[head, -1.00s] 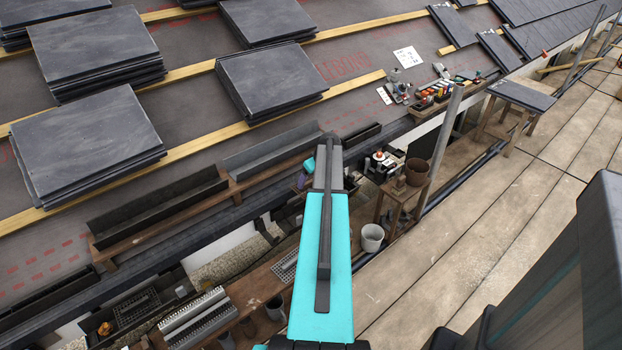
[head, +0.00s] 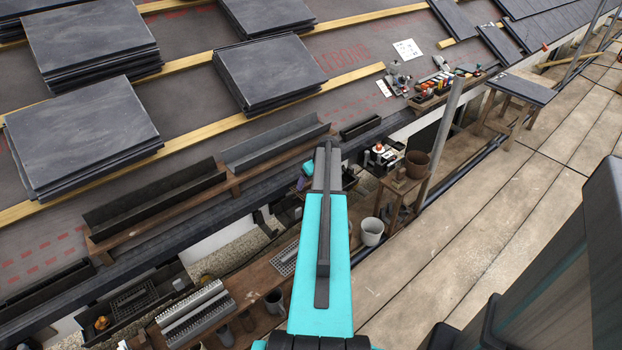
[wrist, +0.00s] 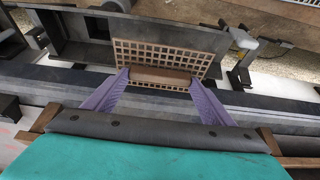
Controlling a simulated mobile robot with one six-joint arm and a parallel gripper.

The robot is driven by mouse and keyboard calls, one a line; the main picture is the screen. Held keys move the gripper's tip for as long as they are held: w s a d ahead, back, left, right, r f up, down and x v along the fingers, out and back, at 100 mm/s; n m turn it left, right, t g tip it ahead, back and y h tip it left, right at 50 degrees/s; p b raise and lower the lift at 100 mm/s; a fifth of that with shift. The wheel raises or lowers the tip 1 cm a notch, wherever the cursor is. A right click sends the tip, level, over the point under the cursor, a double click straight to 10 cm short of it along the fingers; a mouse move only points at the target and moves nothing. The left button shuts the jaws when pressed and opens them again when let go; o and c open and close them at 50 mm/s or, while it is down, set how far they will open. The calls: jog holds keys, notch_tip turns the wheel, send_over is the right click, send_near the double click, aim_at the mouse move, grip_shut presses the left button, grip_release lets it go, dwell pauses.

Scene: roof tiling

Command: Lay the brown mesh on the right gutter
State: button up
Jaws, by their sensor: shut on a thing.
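The brown mesh (wrist: 150,53) is a flat grid with a solid brown block along it, in the wrist view. My gripper (wrist: 161,77) has its two purple fingers at either end of that block and is shut on the mesh. The mesh is in front of a grey channel (wrist: 75,50); I cannot tell whether they touch. In the head view, the right gutter (head: 275,146) is a grey channel on a wooden ledge, beside a darker left gutter (head: 155,202). My arm hides the mesh there, and only a bit of purple finger (head: 302,183) shows.
Stacks of dark slates (head: 85,135) lie on the roof above the gutters. A tray of bottles (head: 440,92), a stool with a brown pot (head: 416,164) and a white bucket (head: 371,232) are to the right. A lower bench (head: 250,305) holds grey grates (head: 195,315). A pole (head: 445,140) stands at right.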

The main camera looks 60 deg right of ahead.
jog(key=shift+f+b, duration=1.2)
jog(key=shift+f, duration=1.65)
dwell(0.3)
jog(key=o, duration=1.1)
jog(key=shift+r+p, duration=1.8)
jog(key=shift+r, duration=2.7)
jog(key=shift+s, duration=0.1)
